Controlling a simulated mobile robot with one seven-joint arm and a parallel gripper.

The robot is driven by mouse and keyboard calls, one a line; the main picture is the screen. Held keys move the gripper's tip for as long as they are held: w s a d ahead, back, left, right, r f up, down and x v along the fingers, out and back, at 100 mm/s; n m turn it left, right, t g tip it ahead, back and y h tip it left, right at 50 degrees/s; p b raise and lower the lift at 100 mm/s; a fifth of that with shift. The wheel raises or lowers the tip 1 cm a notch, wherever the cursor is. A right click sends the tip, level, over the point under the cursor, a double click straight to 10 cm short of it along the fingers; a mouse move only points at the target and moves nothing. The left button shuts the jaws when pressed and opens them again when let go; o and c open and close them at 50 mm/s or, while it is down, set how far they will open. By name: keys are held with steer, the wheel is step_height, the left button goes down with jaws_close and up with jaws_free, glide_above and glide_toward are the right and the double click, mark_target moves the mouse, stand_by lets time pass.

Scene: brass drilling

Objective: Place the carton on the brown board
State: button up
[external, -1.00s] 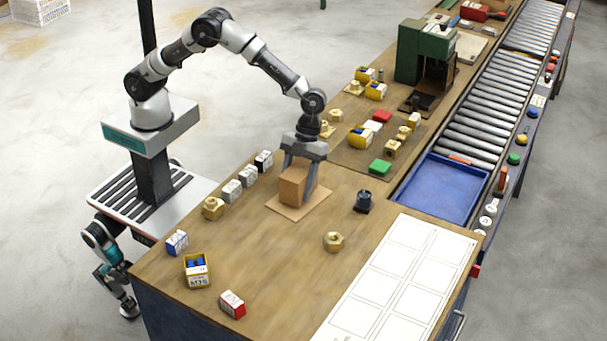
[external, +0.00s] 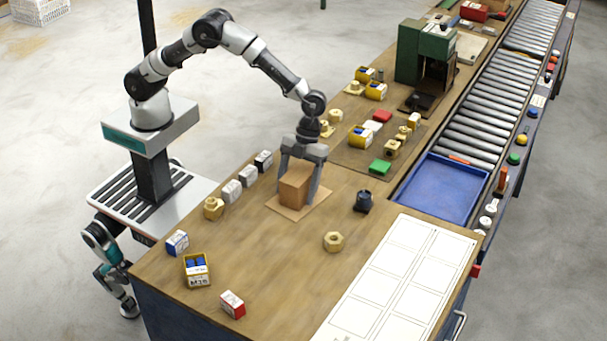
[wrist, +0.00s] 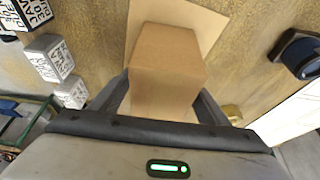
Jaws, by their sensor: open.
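The carton (external: 295,188) is a plain brown box. It sits upright on the brown board (external: 315,203), a thin flat tan sheet on the table. My gripper (external: 298,190) is over the carton, with one finger on each side of it and the jaws open. In the wrist view the carton (wrist: 166,65) stands between my fingers, and the board (wrist: 208,22) shows around its far side and edges. The near part of the board is hidden behind the carton and my gripper.
White printed boxes (external: 231,191) and a brass nut (external: 213,208) stand left of the board. A dark cylindrical part (external: 363,202) and another brass nut (external: 333,242) are to the right. A blue tray (external: 440,190) lies further right.

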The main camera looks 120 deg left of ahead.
steer(key=v, duration=1.1)
steer(key=shift+r, duration=0.35)
steer(key=s+d+r+n+t+y, duration=0.25)
steer(key=s+r+n, duration=0.65)
steer(key=s+r, duration=0.65)
steer(key=s+f+n+t+y, duration=0.2)
steer(key=s+n, duration=0.7)
steer(key=s, duration=0.8)
steer(key=shift+s+a+f+t, duration=0.25)
steer(key=shift+f+t, duration=0.25)
steer(key=shift+t, duration=0.05)
